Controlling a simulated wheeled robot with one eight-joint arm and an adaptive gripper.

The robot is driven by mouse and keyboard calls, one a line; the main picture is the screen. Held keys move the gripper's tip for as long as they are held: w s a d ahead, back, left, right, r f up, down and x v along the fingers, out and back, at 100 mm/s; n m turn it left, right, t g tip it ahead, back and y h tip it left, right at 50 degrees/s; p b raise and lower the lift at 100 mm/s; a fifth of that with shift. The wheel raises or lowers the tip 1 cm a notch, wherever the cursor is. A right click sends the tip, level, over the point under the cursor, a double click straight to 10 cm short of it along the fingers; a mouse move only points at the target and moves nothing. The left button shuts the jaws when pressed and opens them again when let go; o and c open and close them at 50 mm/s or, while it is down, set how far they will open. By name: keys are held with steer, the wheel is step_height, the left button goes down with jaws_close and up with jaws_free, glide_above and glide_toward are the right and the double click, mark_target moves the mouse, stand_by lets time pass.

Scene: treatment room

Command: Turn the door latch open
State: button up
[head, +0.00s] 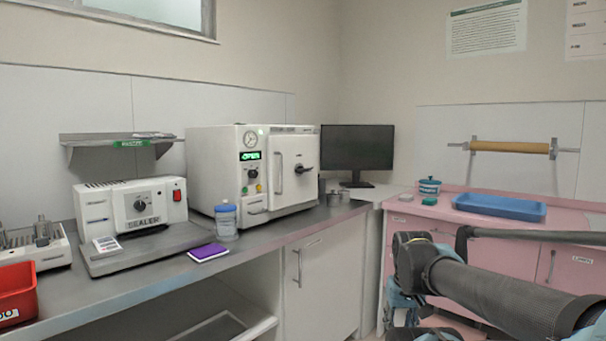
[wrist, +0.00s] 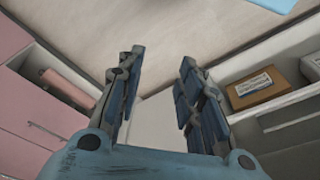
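The white steriliser (head: 224,170) stands on the grey counter, its front door (head: 296,160) closed. A dark door latch (head: 302,169) sits on that door, with a vertical white handle to its left. A green display on the front appears to read OPEN. My gripper shows in the wrist view (wrist: 160,62), its blue fingers spread apart with nothing between them. In the head view my arm is at the lower right, well away from the latch, and hides most of the gripper. The latch is not in the wrist view.
A blue tray (head: 499,207) lies on the pink cabinets. The wrist view shows a brown box (wrist: 250,88).

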steer(key=o, duration=0.4)
steer(key=shift+s+a+r, duration=0.1)
steer(key=shift+s+r, duration=0.15)
steer(key=o, duration=0.8)
steer(key=w+a+r, duration=0.1)
steer(key=a+r+m+y, duration=0.1)
steer(key=shift+w+a, duration=0.35)
steer(key=shift+o, duration=0.2)
steer(key=m+t+y, duration=0.9)
steer(key=m+y, duration=0.4)
steer(key=m, duration=1.2)
glide_toward(306, 170)
steer(key=x, duration=1.1)
